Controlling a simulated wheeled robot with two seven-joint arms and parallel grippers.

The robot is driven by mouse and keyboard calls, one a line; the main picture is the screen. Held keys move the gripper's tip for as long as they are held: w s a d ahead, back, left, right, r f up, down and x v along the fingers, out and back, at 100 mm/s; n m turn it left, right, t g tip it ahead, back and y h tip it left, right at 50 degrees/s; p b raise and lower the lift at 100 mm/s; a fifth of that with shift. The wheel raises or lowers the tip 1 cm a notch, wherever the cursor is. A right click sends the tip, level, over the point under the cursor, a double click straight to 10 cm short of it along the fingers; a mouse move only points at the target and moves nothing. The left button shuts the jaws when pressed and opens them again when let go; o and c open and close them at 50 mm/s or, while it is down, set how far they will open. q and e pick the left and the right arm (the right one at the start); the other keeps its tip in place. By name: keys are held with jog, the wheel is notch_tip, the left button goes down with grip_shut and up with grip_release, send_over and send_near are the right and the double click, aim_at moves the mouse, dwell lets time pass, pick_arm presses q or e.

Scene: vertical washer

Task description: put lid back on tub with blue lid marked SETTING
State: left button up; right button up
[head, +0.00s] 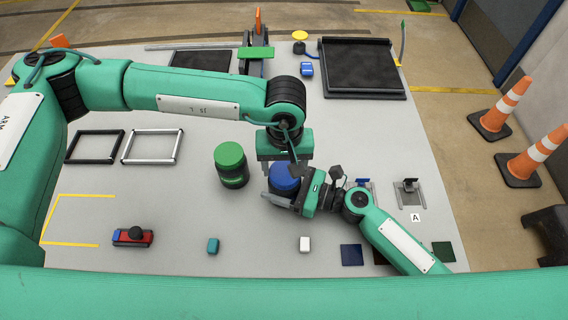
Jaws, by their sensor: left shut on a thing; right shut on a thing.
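The blue lid (285,179) is right of centre on the grey table, below my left gripper (285,166). My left gripper points down and is shut on the blue lid. My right gripper (283,200) comes in from the lower right and is shut on the tub under the lid. The tub's body is mostly hidden by the lid and both grippers. I cannot tell whether the lid sits on the rim or just above it, and no SETTING marking is readable.
A dark tub with a green lid (230,155) stands close on the left. Two empty frames (151,147) lie farther left. A black tray (362,67) is at the back right.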

pick_arm(q)
jog(key=m, duration=0.5)
jog(key=shift+d, duration=0.1)
jog(key=m, duration=1)
jog(key=shift+s+d+m, duration=0.1)
jog(key=shift+m, duration=0.2)
jog(key=o, duration=1)
notch_tip(320, 180, up, 12)
